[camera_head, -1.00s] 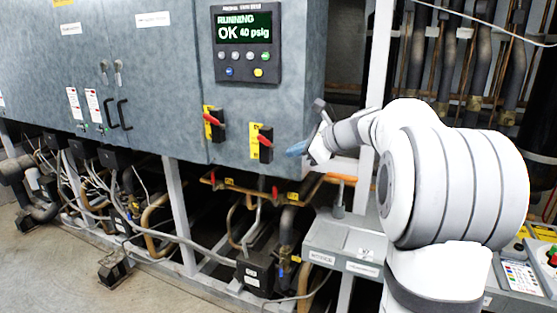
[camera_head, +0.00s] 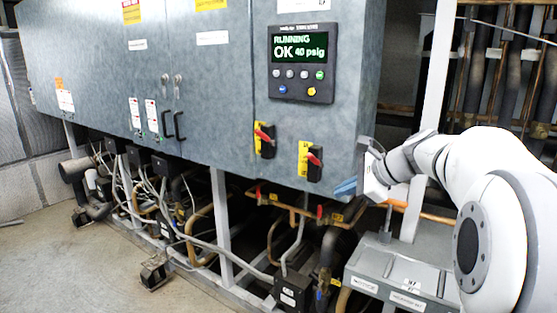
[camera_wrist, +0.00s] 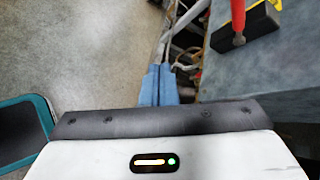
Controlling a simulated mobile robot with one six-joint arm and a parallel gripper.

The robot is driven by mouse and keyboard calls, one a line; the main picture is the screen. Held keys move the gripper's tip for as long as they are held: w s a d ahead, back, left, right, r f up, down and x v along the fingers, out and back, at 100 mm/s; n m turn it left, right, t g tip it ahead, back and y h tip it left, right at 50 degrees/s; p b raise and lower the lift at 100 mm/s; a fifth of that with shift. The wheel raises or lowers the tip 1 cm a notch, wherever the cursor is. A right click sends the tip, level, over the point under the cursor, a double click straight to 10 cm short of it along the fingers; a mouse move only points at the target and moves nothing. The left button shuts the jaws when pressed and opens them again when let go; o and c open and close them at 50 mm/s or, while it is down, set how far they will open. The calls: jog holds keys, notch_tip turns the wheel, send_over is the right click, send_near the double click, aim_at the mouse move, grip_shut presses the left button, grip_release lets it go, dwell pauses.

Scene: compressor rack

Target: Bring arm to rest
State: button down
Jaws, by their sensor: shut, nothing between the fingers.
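My arm reaches in from the right side of the head view. My gripper (camera_head: 346,187) is beside the lower right corner of the grey cabinet (camera_head: 218,110), with its blue fingertips pointing left. In the wrist view the two blue fingers (camera_wrist: 159,86) lie side by side, shut, with nothing between them. I cannot tell from the head view how wide the gap to the cabinet is.
A control panel (camera_head: 302,63) reads "RUNNING OK 40 psig". Two red-handled switches, one on the left (camera_head: 265,139) and one nearer my gripper (camera_head: 314,162), stick out from the cabinet. Pipes and a grey box (camera_head: 400,268) lie below. Open floor (camera_head: 70,265) is at left.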

jog(key=s+a+f+n+g+h, duration=0.1)
jog(key=s+f+n+h, duration=0.1)
jog(key=s+f+n, duration=0.3)
jog(key=s+a+f+n+g+h, duration=0.1)
jog(key=s+f+n, duration=0.3)
jog(key=s, duration=0.9)
jog(key=s+a+f+n+g+h, duration=0.2)
jog(key=s+f+n+h, duration=0.2)
jog(key=s+n, duration=0.6)
jog(key=shift+f, duration=0.85)
jog(key=shift+a, duration=0.1)
